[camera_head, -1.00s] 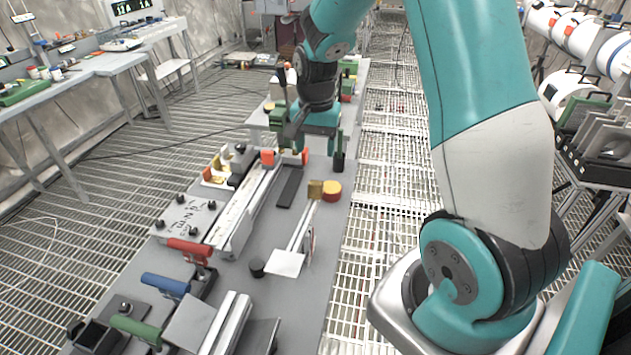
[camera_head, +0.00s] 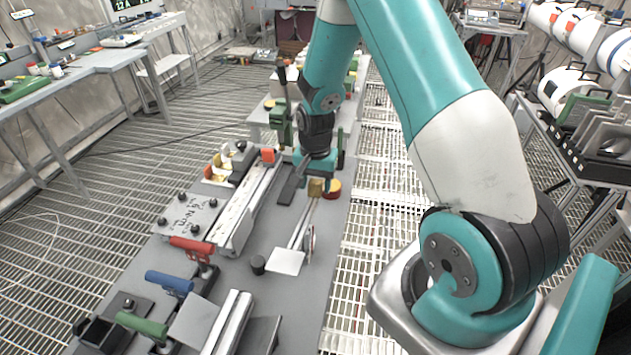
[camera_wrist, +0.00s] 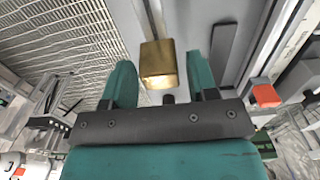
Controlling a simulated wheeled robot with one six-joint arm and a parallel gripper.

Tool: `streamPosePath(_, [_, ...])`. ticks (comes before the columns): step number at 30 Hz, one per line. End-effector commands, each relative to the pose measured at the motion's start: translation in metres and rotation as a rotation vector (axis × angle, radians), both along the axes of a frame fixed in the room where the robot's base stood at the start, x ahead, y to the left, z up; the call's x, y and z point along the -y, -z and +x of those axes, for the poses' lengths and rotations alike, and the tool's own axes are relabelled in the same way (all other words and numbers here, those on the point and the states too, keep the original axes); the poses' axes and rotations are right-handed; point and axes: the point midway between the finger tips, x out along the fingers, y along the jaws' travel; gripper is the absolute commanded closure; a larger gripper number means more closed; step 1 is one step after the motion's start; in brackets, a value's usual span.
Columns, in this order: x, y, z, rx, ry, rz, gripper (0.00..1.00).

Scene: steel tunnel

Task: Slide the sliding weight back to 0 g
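The sliding weight appears to be a brass block (camera_head: 315,187) at the far end of a thin pale beam (camera_head: 303,222) on the grey bench. A flat white plate (camera_head: 286,262) is at the beam's near end. My gripper (camera_head: 316,178) points down over the block. In the wrist view, my gripper (camera_wrist: 160,80) is open, and the brass block (camera_wrist: 158,63) shows in the gap between the two teal fingers, apart from both. I cannot tell how far the fingertips reach down beside it. Any scale marks on the beam are too small to read.
A red and yellow round piece (camera_head: 333,188) sits close right of the block. A dark bar (camera_head: 290,188) and a long metal rail (camera_head: 245,210) lie to the left. A black knob (camera_head: 258,264) stands near the plate. Red (camera_head: 191,245), blue and green handles are nearer.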

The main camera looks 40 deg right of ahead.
Motion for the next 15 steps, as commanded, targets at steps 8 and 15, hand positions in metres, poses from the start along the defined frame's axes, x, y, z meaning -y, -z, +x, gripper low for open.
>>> streamPosePath(8, [0.0,0.0,0.0,0.0,0.0,0.0,1.0])
streamPosePath(15, [-0.027,-0.008,-0.01,-0.001,-0.005,0.001,1.0])
